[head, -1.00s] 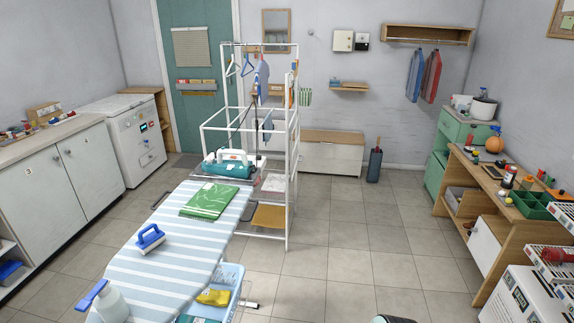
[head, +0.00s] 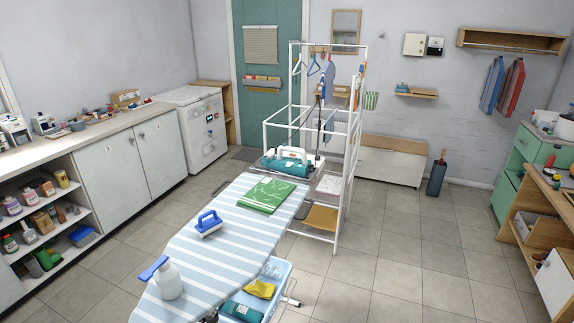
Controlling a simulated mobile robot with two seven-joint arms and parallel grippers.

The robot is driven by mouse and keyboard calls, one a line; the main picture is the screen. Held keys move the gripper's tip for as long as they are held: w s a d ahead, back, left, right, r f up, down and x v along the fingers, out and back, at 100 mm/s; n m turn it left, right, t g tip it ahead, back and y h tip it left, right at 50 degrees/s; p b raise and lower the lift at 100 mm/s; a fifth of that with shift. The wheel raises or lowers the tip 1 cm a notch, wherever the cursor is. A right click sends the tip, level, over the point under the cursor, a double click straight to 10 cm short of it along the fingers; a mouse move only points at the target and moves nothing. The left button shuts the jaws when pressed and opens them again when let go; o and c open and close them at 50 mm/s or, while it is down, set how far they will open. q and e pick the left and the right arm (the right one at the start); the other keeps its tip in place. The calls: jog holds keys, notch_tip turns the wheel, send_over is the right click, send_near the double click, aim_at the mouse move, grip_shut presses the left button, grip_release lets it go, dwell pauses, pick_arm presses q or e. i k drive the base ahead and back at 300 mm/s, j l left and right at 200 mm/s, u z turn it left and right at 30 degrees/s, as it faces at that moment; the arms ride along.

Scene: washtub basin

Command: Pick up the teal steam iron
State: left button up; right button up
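The teal steam iron (head: 287,160) has a white handle and sits at the far end of the blue-and-white striped ironing board (head: 216,262), close to the white rack. A folded green cloth (head: 265,195) lies on the board just in front of it. Neither of my grippers shows in the head view.
A blue-handled brush (head: 208,224) and a white spray bottle (head: 168,281) stand on the board. A white drying rack (head: 341,180) rises beside its far end. A pale blue bin (head: 262,295) is under the near right side. A long counter (head: 110,135) runs left; floor to the right is clear.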

aim_at(301, 167)
jog(key=z, duration=0.65)
jog(key=i+z, duration=0.35)
jog(key=i, duration=2.3)
jog(key=i+l, duration=0.1)
jog(key=i, duration=1.5)
jog(key=i+u, duration=0.15)
jog(key=u, duration=0.3)
jog(key=i+l+u, duration=0.1)
jog(key=u, duration=0.35)
jog(key=i+l+u, duration=0.1)
jog(key=u, duration=0.35)
jog(key=i+u, duration=0.1)
jog(key=u, duration=1.65)
